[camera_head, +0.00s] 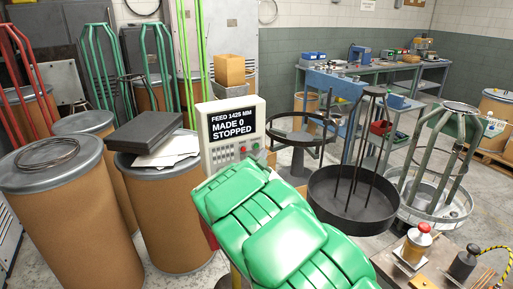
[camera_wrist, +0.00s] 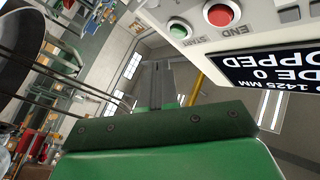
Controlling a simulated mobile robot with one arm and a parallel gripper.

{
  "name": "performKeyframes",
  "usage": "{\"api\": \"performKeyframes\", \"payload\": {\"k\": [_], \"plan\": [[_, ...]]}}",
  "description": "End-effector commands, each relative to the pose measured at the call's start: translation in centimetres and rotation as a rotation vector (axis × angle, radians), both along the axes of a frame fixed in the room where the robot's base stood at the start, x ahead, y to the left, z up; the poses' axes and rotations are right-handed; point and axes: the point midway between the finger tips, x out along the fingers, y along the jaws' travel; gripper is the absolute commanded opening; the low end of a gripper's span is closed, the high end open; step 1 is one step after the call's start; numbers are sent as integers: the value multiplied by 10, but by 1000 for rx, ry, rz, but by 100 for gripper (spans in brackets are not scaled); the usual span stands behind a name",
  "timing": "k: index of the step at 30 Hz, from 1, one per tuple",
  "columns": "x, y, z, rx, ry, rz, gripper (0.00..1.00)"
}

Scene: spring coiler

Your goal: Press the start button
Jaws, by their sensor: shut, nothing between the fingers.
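The control panel (camera_head: 229,158) is a light grey box with a black screen (camera_head: 233,123) reading "FEED 1425 MM, MADE 0, STOPPED". The start button (camera_wrist: 180,28) is green, labelled START, and sits beside the red END button (camera_wrist: 221,13) in the wrist view, where the panel appears upside down. In the head view the green button (camera_head: 256,146) is right of the red one (camera_head: 243,149). My gripper (camera_wrist: 157,66) is shut and empty, its dark fingers below and left of the green button in the wrist view, seemingly apart from it. My green arm hides the fingers in the head view.
A brown drum (camera_head: 165,215) with a black box (camera_head: 145,131) and papers on top stands left of the panel. A black round tray with rods (camera_head: 350,210) stands to the right. A wooden table (camera_head: 400,270) with weights is at lower right. A blue workbench is behind.

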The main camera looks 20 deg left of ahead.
Motion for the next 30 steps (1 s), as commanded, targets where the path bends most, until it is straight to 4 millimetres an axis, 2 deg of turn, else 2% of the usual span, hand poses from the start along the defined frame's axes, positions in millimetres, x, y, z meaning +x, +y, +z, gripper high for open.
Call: {"api": "performKeyframes", "payload": {"k": [9, 30], "plan": [[13, 12, 0, 0, 1, -2, 0], [14, 13, 0, -1, 1, -2, 0]]}}
